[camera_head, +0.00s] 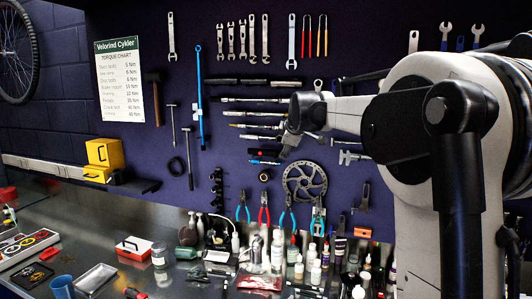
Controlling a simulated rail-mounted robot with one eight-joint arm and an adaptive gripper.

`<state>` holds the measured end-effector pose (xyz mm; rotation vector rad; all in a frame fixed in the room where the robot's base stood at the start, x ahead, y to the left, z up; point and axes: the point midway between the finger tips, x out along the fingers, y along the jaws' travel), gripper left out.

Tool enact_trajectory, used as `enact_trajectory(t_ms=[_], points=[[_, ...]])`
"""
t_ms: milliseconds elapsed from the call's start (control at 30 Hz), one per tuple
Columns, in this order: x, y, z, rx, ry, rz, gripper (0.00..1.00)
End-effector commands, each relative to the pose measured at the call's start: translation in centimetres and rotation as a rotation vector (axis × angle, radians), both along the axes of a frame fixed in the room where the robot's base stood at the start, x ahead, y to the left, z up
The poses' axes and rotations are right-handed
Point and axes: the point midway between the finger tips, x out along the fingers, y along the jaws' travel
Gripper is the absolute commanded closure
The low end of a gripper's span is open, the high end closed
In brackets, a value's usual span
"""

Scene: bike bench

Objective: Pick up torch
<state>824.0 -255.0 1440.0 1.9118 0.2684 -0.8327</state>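My arm enters from the right and reaches left in front of the tool wall. My gripper (284,152) is at its far end, small and dark against the pegboard, high above the bench. Its fingers are too small and dark to tell open from shut. I cannot identify a torch for sure. A red and black object (136,293) lies on the bench at the bottom edge, left of centre, partly cut off; I cannot tell what it is. My gripper is far above and to the right of it in the picture.
The metal bench (107,238) holds a blue cup (62,287), a clear tray (96,278), a red and white box (134,247) and a jar (159,255). Several bottles crowd its middle and right. A yellow box (104,153) sits on the wall shelf. Tools hang behind my gripper.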

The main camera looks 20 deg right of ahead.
Motion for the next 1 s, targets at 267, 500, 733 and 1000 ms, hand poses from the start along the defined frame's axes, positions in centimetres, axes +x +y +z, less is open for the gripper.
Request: enact_trajectory(t_ms=[267,500,733,1000], points=[[2.8,-0.3,-1.8,0.000,0.000,0.000,0.68],[3.2,-0.4,-2.3,0.000,0.000,0.000,0.68],[3.2,-0.4,-2.3,0.000,0.000,0.000,0.87],[3.2,-0.4,-2.3,0.000,0.000,0.000,1.00]])
